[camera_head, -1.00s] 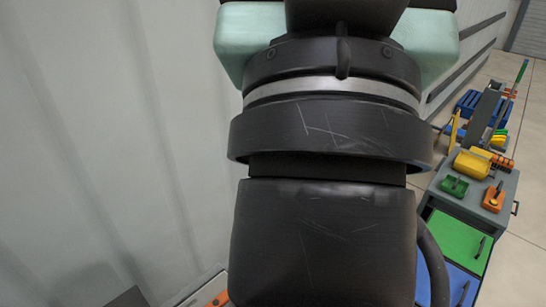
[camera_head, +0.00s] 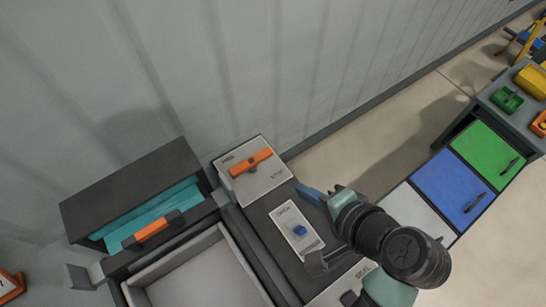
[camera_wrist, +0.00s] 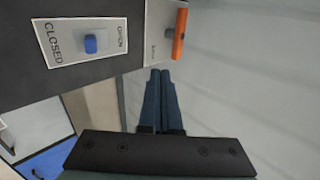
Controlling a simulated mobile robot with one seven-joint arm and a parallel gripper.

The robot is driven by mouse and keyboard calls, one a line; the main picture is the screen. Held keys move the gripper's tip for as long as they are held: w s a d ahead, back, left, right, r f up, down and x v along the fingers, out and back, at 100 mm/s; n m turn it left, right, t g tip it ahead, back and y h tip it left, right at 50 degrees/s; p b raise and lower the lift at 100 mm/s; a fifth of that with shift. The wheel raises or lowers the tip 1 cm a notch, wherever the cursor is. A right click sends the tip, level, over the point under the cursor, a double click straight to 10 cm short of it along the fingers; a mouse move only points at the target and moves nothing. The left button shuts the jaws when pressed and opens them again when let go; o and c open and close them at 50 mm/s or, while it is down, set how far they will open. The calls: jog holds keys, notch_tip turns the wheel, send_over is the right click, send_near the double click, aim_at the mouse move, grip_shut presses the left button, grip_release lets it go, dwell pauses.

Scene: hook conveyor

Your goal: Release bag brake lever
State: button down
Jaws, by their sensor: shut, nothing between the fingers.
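An orange lever (camera_head: 250,163) lies across a light grey plate (camera_head: 266,183) on top of the dark machine, near the wall. The plate has small printed words that I cannot read surely. The lever also shows at the top of the wrist view (camera_wrist: 180,35), seen end-on. My gripper (camera_head: 305,190) is to the right of the lever in the head view, apart from it. In the wrist view its two dark blue fingers (camera_wrist: 160,74) are together with nothing between them, and their tips are below the lever's plate.
A blue knob (camera_head: 299,231) on a white OPEN/CLOSED plate sits beside my gripper. A teal-lined bin with an orange handle (camera_head: 152,230) and an open grey tray (camera_head: 231,246) stand left. The corrugated wall (camera_head: 200,70) is close behind. Coloured drawers (camera_head: 450,185) are at right.

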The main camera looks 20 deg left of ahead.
aim_at(251, 162)
jog(key=shift+w, duration=0.1)
jog(key=x, duration=1)
jog(key=shift+w+a+r+p, duration=0.15)
jog(key=shift+w+a+p, duration=0.2)
jog(key=shift+w+a, duration=0.9)
jog(key=shift+a, duration=0.3)
